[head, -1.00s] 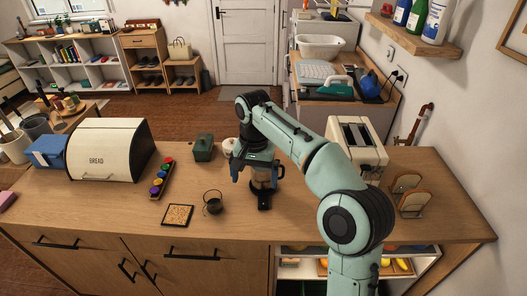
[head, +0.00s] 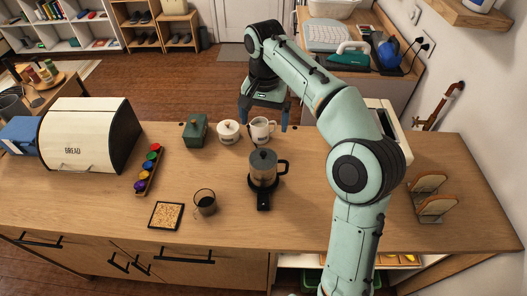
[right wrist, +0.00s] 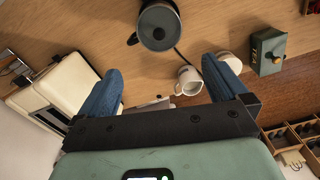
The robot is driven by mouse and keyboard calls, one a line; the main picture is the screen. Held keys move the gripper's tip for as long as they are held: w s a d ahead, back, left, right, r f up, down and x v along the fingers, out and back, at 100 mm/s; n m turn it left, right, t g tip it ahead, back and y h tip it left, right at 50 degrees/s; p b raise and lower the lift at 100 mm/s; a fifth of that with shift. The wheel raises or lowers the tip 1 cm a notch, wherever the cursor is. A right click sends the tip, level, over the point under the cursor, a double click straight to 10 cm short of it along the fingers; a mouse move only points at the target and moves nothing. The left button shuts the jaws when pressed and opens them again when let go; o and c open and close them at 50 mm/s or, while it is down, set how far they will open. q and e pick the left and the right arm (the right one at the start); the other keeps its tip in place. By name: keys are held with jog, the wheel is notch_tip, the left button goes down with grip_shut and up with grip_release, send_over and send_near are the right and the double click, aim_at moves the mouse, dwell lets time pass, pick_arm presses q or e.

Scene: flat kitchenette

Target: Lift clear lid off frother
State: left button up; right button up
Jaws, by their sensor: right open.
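The frother (head: 263,174) is a jug with a dark handle on its right, upright on a black base on the wooden counter. Its dark-looking, see-through lid (head: 263,157) sits on top with a small knob. In the right wrist view the frother (right wrist: 142,12) is at the top, with its lid (right wrist: 158,28) facing the camera. My right gripper (head: 264,116) is open and empty, behind the frother near the counter's back edge, apart from it. Its blue fingers (right wrist: 160,75) show spread in the wrist view. My left gripper is not in view.
A white mug (head: 262,130), a white lidded pot (head: 228,131) and a green tin (head: 196,130) stand behind the frother. A dark cup (head: 205,201) and a square coaster (head: 166,215) lie front left. A toaster (head: 400,139) stands right, partly behind my arm.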

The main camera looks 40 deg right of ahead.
jog(key=b, duration=0.2)
send_over(263, 154)
jog(key=f, duration=0.6)
jog(key=shift+s+d+f, duration=0.1)
jog(key=shift+d+f, duration=0.15)
jog(key=shift+d, duration=0.1)
jog(key=shift+w+f, duration=0.2)
jog(key=shift+f, duration=0.3)
jog(key=f, duration=0.1)
jog(key=f+b, duration=0.1)
jog(key=f, duration=0.1)
jog(key=shift+s+a+f, duration=0.15)
jog(key=shift+a+f, duration=0.15)
jog(key=shift+a, duration=0.1)
jog(key=shift+s+f, duration=0.1)
jog(key=shift+f, duration=0.5)
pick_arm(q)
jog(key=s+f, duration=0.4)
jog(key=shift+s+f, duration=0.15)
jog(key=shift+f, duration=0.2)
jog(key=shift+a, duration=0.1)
pick_arm(e)
jog(key=shift+c, duration=0.3)
jog(key=c, duration=0.7)
